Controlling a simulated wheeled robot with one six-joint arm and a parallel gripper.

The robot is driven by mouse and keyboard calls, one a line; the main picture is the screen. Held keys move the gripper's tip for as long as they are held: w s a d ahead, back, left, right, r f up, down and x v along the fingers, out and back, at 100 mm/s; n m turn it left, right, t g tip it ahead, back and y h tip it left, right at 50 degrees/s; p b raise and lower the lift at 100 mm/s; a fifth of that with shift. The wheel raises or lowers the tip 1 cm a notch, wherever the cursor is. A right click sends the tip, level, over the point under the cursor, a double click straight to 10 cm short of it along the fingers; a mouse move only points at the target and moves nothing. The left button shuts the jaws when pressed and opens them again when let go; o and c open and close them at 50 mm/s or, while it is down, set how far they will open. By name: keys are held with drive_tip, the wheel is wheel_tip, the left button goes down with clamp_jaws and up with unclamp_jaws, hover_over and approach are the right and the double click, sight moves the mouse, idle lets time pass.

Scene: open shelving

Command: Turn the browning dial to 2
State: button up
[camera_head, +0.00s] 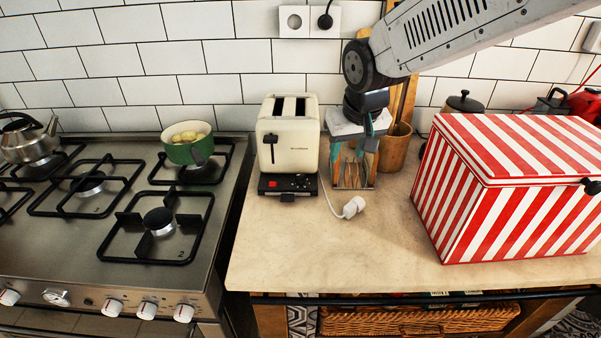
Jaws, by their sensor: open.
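A cream two-slot toaster (288,150) stands upright on the counter against the tiled wall. Its lever is on the front face. A black control panel (287,185) runs along its base, with a red square at the left and small controls at the right. The browning dial is too small to make out clearly, and its setting cannot be read. My gripper (353,184) hangs pointing down just right of the toaster, apart from the panel. Its fingers are spread and nothing shows between them.
A white plug (353,207) on a cord lies on the counter in front of my gripper. A red-and-white striped box (510,190) fills the right side. A wooden utensil pot (394,150) stands behind my gripper. A stove (110,250) with a green pot (188,150) is left. The front counter is clear.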

drive_tip(key=n, duration=0.1)
approach(301, 175)
drive_tip(key=f, duration=0.1)
drive_tip(key=shift+t+y, duration=0.3)
drive_tip(key=shift+y, duration=0.1)
drive_tip(key=x, duration=0.8)
drive_tip(key=shift+d, duration=0.25)
drive_tip(key=shift+c, duration=0.2)
clamp_jaws()
